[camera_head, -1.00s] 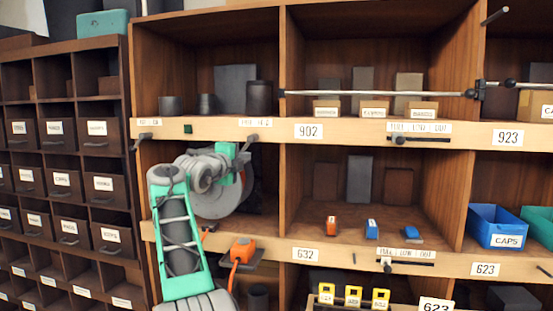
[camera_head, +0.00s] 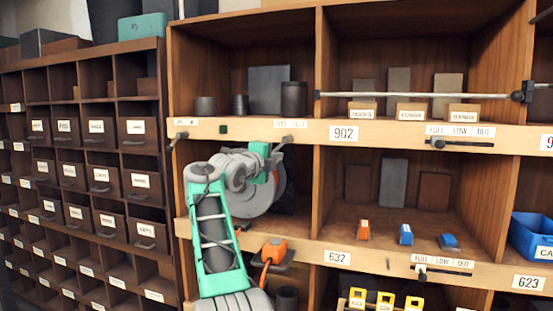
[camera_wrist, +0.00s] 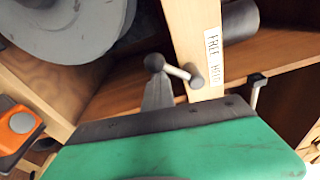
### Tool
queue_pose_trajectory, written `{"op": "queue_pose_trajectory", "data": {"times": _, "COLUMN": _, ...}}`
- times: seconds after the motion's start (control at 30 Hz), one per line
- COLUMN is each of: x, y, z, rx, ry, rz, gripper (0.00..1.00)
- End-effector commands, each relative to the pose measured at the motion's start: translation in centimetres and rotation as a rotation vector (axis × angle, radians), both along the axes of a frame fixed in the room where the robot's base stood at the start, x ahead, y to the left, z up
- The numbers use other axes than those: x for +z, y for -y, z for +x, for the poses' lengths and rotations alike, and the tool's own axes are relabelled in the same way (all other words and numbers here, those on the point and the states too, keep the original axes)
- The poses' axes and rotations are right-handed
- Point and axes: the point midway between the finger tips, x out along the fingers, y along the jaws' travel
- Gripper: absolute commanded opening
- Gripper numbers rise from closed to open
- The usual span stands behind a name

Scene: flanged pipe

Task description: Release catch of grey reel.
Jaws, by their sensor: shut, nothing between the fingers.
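The grey reel (camera_head: 262,200) stands in the left middle bay, partly hidden behind my arm; it also shows in the wrist view (camera_wrist: 65,25) at upper left. Its catch appears to be the small lever (camera_head: 287,139) on the shelf edge just above the reel. In the wrist view the lever (camera_wrist: 179,71) has a pale rod and dark rounded ends, beside a label (camera_wrist: 214,56) that seems to read FREE and HOLD. My gripper (camera_wrist: 157,78) is shut and empty, its tips right at the lever's dark ball end. I cannot tell whether they touch.
An orange handle (camera_head: 273,250) sits on a bracket below the reel. A similar lever (camera_head: 178,140) is at the shelf edge's left end. A horizontal rod (camera_head: 420,94) crosses the upper bay. Small blocks (camera_head: 405,235) stand in the bay to the right.

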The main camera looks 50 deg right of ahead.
Motion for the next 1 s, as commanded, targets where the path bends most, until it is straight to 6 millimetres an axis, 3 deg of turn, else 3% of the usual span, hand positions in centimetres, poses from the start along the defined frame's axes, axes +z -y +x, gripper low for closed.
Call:
{"op": "queue_pose_trajectory", "data": {"times": 0.2, "x": -1.4, "y": 1.8, "z": -2.1, "rx": 0.003, "ry": 0.002, "rz": 0.0, "gripper": 0.0}}
{"op": "queue_pose_trajectory", "data": {"times": 0.4, "x": -0.9, "y": -3.7, "z": -3.0, "rx": 0.012, "ry": 0.003, "rz": 0.0, "gripper": 0.0}}
{"op": "queue_pose_trajectory", "data": {"times": 0.6, "x": -0.6, "y": -7.2, "z": -4.0, "rx": 0.011, "ry": 0.002, "rz": 0.0, "gripper": 0.0}}
{"op": "queue_pose_trajectory", "data": {"times": 1.0, "x": -0.5, "y": -8.1, "z": -4.4, "rx": 0.007, "ry": 0.001, "rz": 0.001, "gripper": 0.0}}
